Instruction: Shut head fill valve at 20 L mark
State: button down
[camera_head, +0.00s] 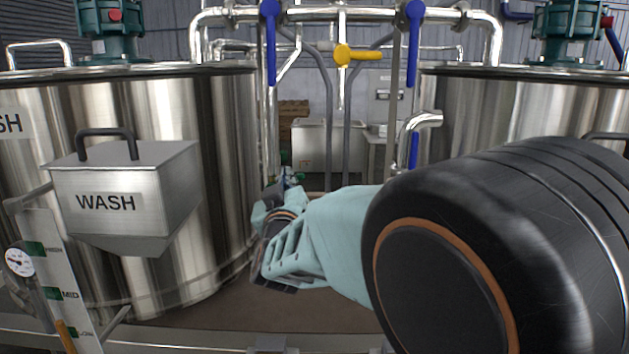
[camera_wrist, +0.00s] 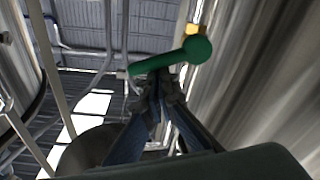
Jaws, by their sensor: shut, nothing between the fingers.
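In the wrist view my gripper (camera_wrist: 158,86) is shut and empty, with its fingertips at a green lever (camera_wrist: 165,60) that ends in a round green knob. The fingertips overlap the lever's lower edge in the picture; I cannot tell whether they touch it. A small yellow part (camera_wrist: 194,29) shows just behind the knob. In the head view my gripper (camera_head: 287,178) is small and mostly hidden behind my wrist, low between the two tanks. No label names the head fill valve, and no 20 L mark is readable in either view.
Steel tanks stand at left (camera_head: 225,150) and right (camera_head: 470,110). A WASH box (camera_head: 160,180) hangs on the left tank, above a level board (camera_head: 42,235) and dial gauge (camera_head: 19,262). The overhead pipe carries a yellow handle (camera_head: 358,54) between two blue handles (camera_head: 270,45) (camera_head: 414,45).

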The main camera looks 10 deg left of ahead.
jog(key=shift+w+d+f+m+h+b, duration=0.1)
jog(key=shift+d+f+m+h+b, duration=0.2)
jog(key=shift+m+b, duration=0.7)
jog(key=shift+d+f+m+h+b, duration=0.1)
jog(key=shift+f+m+b, duration=0.3)
jog(key=shift+m+b, duration=0.6)
jog(key=shift+w+d+f+m+h+b, duration=0.1)
jog(key=shift+d+f+m+h+b, duration=0.2)
jog(key=shift+m+b, duration=0.7)
jog(key=shift+a, duration=0.1)
